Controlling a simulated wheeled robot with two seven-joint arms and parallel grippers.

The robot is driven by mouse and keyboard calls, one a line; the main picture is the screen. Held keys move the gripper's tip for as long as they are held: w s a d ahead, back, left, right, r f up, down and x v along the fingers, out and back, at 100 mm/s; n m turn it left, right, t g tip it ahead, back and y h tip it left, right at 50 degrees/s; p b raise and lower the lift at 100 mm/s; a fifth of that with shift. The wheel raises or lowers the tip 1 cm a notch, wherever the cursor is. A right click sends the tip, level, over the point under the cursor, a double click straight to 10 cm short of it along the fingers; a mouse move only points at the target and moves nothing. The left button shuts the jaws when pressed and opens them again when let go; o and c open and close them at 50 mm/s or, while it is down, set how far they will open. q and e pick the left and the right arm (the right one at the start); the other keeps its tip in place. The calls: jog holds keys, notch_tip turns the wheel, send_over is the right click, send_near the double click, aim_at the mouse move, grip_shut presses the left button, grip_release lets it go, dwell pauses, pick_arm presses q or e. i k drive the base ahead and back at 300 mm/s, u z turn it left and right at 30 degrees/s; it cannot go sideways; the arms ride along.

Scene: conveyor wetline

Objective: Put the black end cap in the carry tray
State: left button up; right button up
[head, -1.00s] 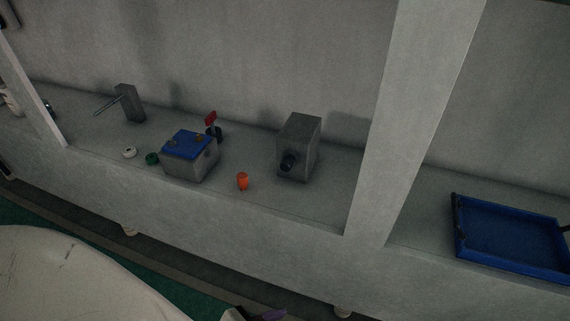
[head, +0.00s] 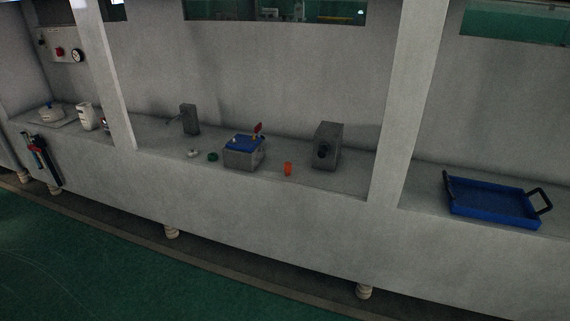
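The carry tray (head: 475,211) is blue with black handles and stands on the counter at the right, beyond the upright post. Its floor looks empty. A black round piece (head: 323,151) sits on the front face of a grey block (head: 333,135) in the middle bay. It may be the black end cap, but it is too small to be sure. Neither of my grippers is in the head view.
A grey box with a blue top (head: 243,155) and a red flag-like piece (head: 258,128) stands left of the grey block. An orange cup-like piece (head: 288,169), a green ring (head: 213,157) and a white ring (head: 194,153) lie nearby. A post (head: 397,110) separates block and tray.

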aim_at(486, 197)
jog(key=z, duration=0.7)
jog(key=i, duration=0.6)
jog(key=z, duration=0.8)
jog(key=i, duration=0.85)
jog(key=u, duration=0.85)
jog(key=i, duration=0.55)
jog(key=u, duration=0.65)
